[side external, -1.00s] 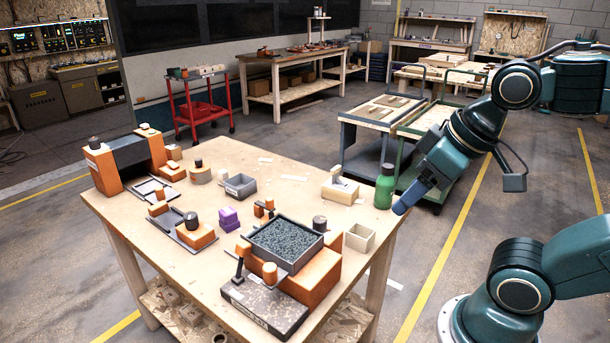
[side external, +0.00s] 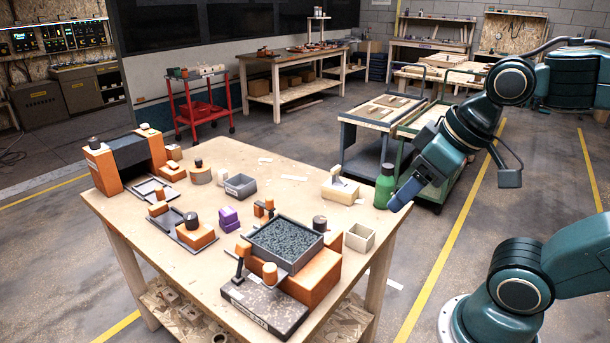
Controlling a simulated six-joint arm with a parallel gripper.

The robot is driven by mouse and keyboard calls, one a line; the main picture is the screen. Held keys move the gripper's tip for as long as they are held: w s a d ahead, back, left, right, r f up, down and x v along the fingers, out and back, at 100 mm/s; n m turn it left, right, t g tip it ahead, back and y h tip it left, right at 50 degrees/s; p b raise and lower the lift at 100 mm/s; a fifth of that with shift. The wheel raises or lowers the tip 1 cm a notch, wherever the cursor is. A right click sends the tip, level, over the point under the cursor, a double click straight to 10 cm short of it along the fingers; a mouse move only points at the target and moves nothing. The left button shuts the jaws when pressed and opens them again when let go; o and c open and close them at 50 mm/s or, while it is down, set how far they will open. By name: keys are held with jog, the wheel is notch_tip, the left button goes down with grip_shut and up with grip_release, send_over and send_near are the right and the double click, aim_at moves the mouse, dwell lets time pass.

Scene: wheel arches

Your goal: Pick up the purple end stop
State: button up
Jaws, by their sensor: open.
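The purple end stop (side external: 229,219) stands on the wooden table (side external: 290,192), near the table's middle. It looks like a small stepped block, with nothing on top of it. My gripper (side external: 394,203) is at the table's right edge, beside the green bottle (side external: 384,186). It is open and far to the right of the end stop, with nothing seen in it. The gap between its fingers is hard to make out at this size.
A grey tray of dark granules (side external: 285,243) on an orange block stands in front of the end stop. An orange part with a black knob (side external: 195,232) is to its left. A grey bin (side external: 240,186) is behind. A beige bin (side external: 359,237) is near my gripper.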

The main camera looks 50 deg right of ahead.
jog(key=w+r, duration=0.3)
jog(key=w, duration=0.9)
jog(key=m+h, duration=0.1)
jog(key=m, duration=0.1)
send_over(228, 211)
jog(key=s, duration=0.5)
notch_tip(228, 211, down, 22)
jog(key=shift+s+a, duration=0.15)
jog(key=shift+a, duration=0.3)
jog(key=shift+x, duration=4.25)
jog(key=shift+x, duration=2.6)
